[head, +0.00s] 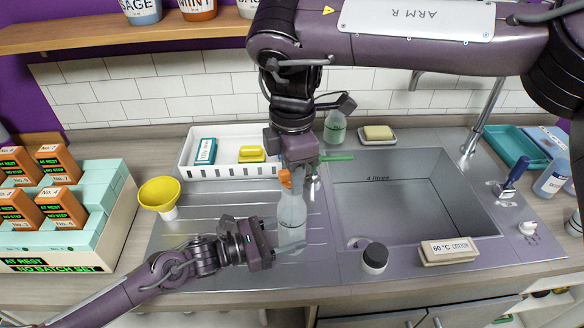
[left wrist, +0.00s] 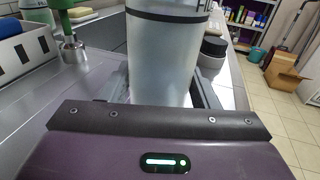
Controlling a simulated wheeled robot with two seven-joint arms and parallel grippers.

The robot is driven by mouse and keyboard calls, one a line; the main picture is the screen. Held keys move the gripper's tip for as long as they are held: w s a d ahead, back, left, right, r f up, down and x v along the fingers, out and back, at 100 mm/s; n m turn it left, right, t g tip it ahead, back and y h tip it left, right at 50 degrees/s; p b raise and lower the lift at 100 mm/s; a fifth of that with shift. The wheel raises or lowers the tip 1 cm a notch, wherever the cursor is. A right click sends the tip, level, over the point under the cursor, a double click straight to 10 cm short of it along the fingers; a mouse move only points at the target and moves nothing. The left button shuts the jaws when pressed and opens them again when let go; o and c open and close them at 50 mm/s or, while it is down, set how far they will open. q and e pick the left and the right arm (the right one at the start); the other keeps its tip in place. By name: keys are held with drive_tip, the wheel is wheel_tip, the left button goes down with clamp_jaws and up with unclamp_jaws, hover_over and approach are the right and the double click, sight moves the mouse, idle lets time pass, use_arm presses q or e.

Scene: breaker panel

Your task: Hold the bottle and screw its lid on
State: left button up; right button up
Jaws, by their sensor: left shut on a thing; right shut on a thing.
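The bottle (head: 292,212) is clear and pale, and stands upright on the ribbed drainboard left of the sink. My left gripper (head: 284,243) is shut on its lower body from the left. In the left wrist view the bottle (left wrist: 165,60) sits between the fingers, with a dark band around it; its top is cut off. My right gripper (head: 290,170) points down from above, shut on the orange lid (head: 285,179) at the bottle's mouth. The lid is partly hidden by the gripper, and I cannot tell whether it is seated on the neck.
A yellow funnel (head: 160,195) stands left of the bottle. A white tray (head: 188,171) with a box and yellow sponge is behind. A green-handled metal tool (head: 337,158) is close behind right. The sink (head: 400,205), a dark-lidded jar (head: 375,258) and a labelled block (head: 448,251) are right.

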drive_tip(key=shift+f, duration=0.75)
drive_tip(key=shift+r, duration=0.1)
drive_tip(key=shift+r, duration=0.7)
idle(0.4)
drive_tip(key=shift+f, duration=0.85)
idle(0.5)
drive_tip(key=shift+r, duration=0.2)
drive_tip(key=shift+w+r, duration=0.1)
drive_tip(key=shift+r, duration=0.55)
